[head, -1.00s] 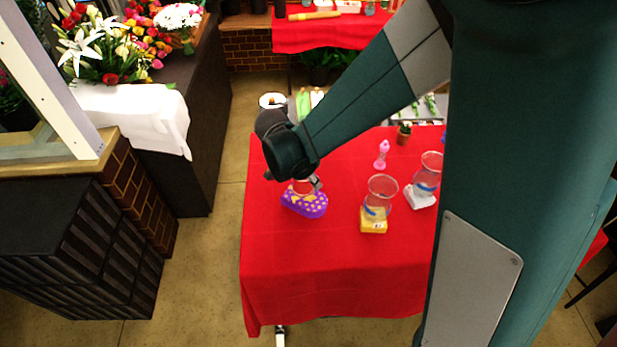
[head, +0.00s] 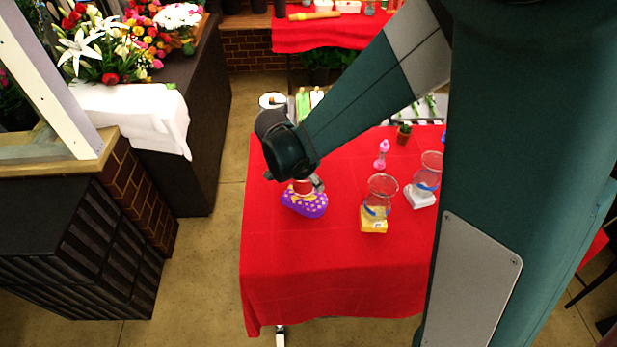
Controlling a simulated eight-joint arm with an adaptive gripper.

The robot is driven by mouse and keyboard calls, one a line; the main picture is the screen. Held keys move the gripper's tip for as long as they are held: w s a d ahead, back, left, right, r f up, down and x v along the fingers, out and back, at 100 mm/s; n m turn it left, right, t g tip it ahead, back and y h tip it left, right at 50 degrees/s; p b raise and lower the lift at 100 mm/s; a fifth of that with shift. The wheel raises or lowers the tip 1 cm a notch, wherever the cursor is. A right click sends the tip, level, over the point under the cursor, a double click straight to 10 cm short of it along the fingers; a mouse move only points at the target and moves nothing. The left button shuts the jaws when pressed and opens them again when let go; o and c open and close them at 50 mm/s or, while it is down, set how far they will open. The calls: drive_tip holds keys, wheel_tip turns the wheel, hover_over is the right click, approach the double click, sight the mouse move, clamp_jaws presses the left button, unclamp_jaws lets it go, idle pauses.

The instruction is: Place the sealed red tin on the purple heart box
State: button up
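The purple heart box (head: 306,207) with yellow dots lies on the red-covered table, in the middle left of the head view. The red tin (head: 303,187) shows as a small red and pale patch right above the box, directly under my gripper (head: 304,185). It appears upright and at the box's top; whether it rests there fully I cannot tell. One finger shows at the tin's right side. The wrist hides the tin's top and most of the other finger, so the grip on it is unclear.
A glass vase (head: 380,190) on a yellow box (head: 373,226) stands right of the heart box. A second glass vase (head: 430,170) on a white box (head: 420,201) is farther right. A pink bottle (head: 381,155) and small potted plant (head: 404,133) stand behind. The table's front is clear.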

drive_tip(key=shift+r, duration=0.15)
drive_tip(key=shift+v, duration=5.95)
drive_tip(key=shift+s, duration=0.1)
drive_tip(key=shift+s+d+r, duration=0.15)
drive_tip(key=shift+d+r, duration=0.15)
drive_tip(key=shift+d, duration=0.15)
drive_tip(key=s+d+r+n+t+y, duration=0.1)
drive_tip(key=s+d+r+n+t, duration=0.1)
drive_tip(key=s+d+r+n, duration=0.3)
drive_tip(key=s+d+r+n+t+y, duration=0.2)
drive_tip(key=s+d+r+n, duration=0.2)
drive_tip(key=s+d, duration=0.9)
drive_tip(key=shift+d+r+n+y, duration=0.3)
drive_tip(key=shift+d+r+n, duration=0.05)
drive_tip(key=shift+d+n, duration=0.6)
